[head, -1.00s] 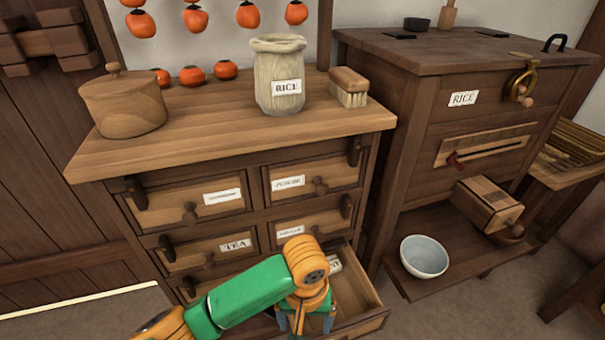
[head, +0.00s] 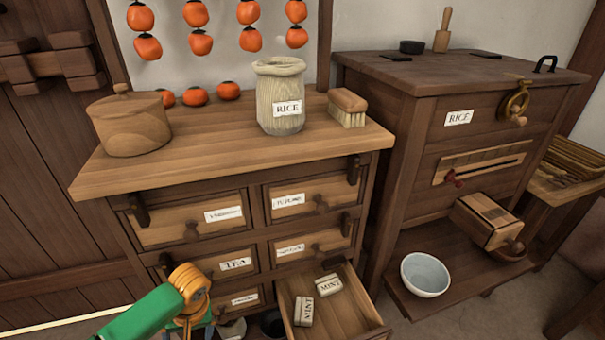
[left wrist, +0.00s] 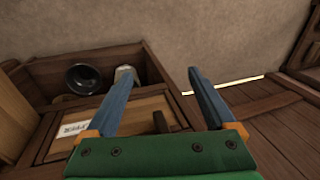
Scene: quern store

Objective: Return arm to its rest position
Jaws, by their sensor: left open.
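My left arm comes in at the lower left of the head view. Its gripper (head: 188,328) is low in front of the chest's left side, partly cut off by the bottom edge. In the left wrist view the two blue fingers (left wrist: 158,78) are spread wide with nothing between them. The open lower right drawer (head: 350,318) lies to the right of the gripper, apart from it. Two MINT packets, one (head: 328,286) at the back and one (head: 305,312) nearer the front, lie inside it. My right gripper is not in view.
The drawer chest (head: 225,170) carries a lidded wooden pot (head: 130,128), a RICE jar (head: 280,100) and a brush (head: 347,108). A dark bowl (left wrist: 86,78) shows in the wrist view. A white bowl (head: 425,275) sits on the right cabinet's low shelf.

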